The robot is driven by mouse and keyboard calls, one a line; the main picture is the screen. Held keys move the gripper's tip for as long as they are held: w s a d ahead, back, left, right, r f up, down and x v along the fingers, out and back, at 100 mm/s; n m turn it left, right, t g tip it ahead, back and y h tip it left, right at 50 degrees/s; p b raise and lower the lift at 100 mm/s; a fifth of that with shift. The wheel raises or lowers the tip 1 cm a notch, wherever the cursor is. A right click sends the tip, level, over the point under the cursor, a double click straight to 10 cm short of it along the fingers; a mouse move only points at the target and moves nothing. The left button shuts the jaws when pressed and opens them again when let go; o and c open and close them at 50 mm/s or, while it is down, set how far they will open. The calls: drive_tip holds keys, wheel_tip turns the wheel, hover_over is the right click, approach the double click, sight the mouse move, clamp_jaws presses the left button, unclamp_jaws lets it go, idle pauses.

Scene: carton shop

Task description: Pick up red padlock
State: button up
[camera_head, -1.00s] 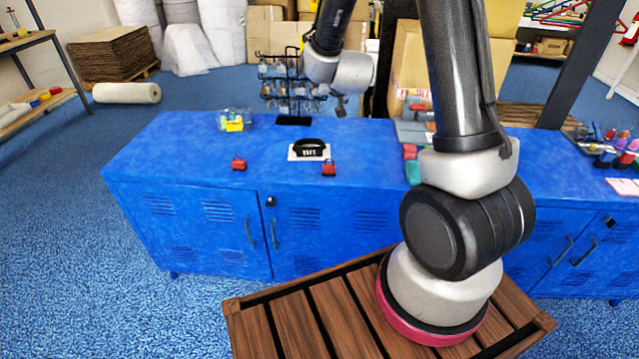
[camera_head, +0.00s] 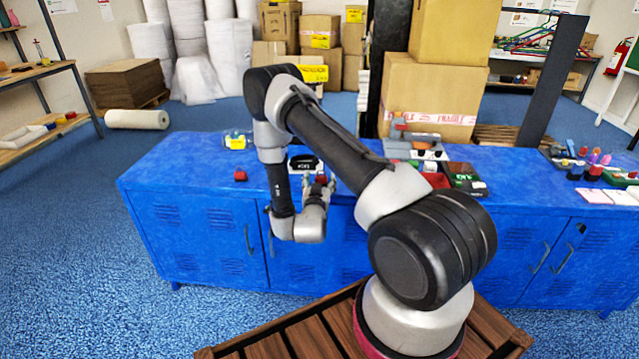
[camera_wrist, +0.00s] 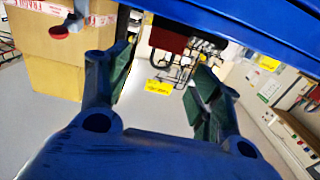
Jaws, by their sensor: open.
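One red padlock (camera_head: 321,178) sits on the blue cabinet top, partly hidden behind my gripper (camera_head: 317,188) in the head view. A second red padlock (camera_head: 241,175) lies farther left on the same top. In the wrist view my gripper (camera_wrist: 163,72) is open, its two fingers well apart. A dark red padlock (camera_wrist: 170,38) appears beyond the fingertips, roughly between them, with its shackle pointing down in that picture. I see no contact between padlock and fingers, and nothing is held.
The blue cabinet (camera_head: 185,160) has a dark item on a white card (camera_head: 303,163) behind the nearer padlock. A clear container with a yellow label (camera_head: 237,141) stands at the back left. Trays and tools (camera_head: 425,150) lie to the right. Cabinet top around the left padlock is clear.

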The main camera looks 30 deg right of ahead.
sight(321, 177)
drive_tip(key=x, duration=0.5)
drive_tip(key=shift+w+f, duration=0.1)
drive_tip(key=shift+f, duration=0.25)
drive_tip(key=shift+d, duration=0.1)
drive_tip(key=c, duration=1.4)
drive_tip(key=shift+o, duration=0.2)
wheel_tip(321, 177, up, 10)
